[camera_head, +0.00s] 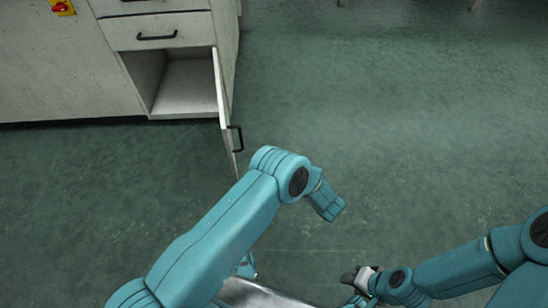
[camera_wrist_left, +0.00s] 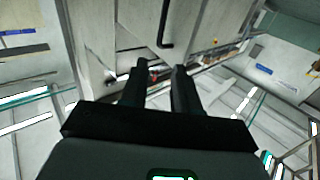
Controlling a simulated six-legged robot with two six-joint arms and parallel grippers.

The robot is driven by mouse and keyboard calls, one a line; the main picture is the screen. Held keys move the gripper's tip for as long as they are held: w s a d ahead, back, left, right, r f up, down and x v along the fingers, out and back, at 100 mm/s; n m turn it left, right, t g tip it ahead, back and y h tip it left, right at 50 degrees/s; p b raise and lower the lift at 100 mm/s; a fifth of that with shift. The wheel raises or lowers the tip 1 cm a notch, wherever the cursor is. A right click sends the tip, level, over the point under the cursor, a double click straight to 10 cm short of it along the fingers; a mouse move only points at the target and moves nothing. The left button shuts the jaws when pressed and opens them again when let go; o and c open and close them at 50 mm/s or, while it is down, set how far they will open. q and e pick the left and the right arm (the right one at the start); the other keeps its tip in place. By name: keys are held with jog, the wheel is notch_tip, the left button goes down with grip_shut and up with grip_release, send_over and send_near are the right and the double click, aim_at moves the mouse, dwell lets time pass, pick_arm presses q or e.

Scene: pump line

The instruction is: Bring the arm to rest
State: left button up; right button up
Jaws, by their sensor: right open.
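My left arm (camera_head: 225,225) reaches in from the lower left in the head view, bent at the elbow, over the green floor. Its gripper cannot be made out there. In the left wrist view the left gripper (camera_wrist_left: 158,75) shows two dark fingers apart with nothing between them. My right arm (camera_head: 460,268) comes in from the lower right. Its gripper (camera_head: 352,278) is open near the bottom edge, small and partly hidden, and I see nothing held in it.
A pale cabinet (camera_head: 55,75) stands at the upper left with drawers. Its door (camera_head: 222,105) hangs open, with a black handle (camera_head: 237,138), beyond my left arm's elbow. The compartment (camera_head: 185,88) looks empty. The green floor (camera_head: 420,120) is clear at the right.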

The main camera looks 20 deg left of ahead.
pick_arm(q)
notch_tip(320, 180, down, 9)
jog(key=s+m+t+h, duration=0.1)
jog(key=s+m+h, duration=0.1)
jog(key=m+h, duration=0.8)
jog(key=s+d+g+h, duration=0.2)
jog(key=s+h, duration=0.1)
jog(key=s, duration=0.4)
jog(key=s+d+r+g+h, duration=0.1)
jog(key=s+g+h, duration=0.25)
jog(key=s, duration=0.35)
jog(key=s+d+g+h, duration=0.2)
jog(key=s+h, duration=0.2)
jog(key=s, duration=0.4)
notch_tip(320, 180, up, 33)
jog(key=s+d+m+p, duration=0.1)
jog(key=p, duration=3.2)
jog(key=shift+d+p, duration=0.2)
jog(key=shift+p, duration=0.1)
pick_arm(e)
notch_tip(320, 180, up, 33)
jog(key=s+a, duration=0.1)
jog(key=shift+s+n+g, duration=0.15)
jog(key=shift+n+g, duration=0.15)
pick_arm(q)
jog(key=shift+g, duration=0.25)
pick_arm(e)
jog(key=shift+a, duration=0.1)
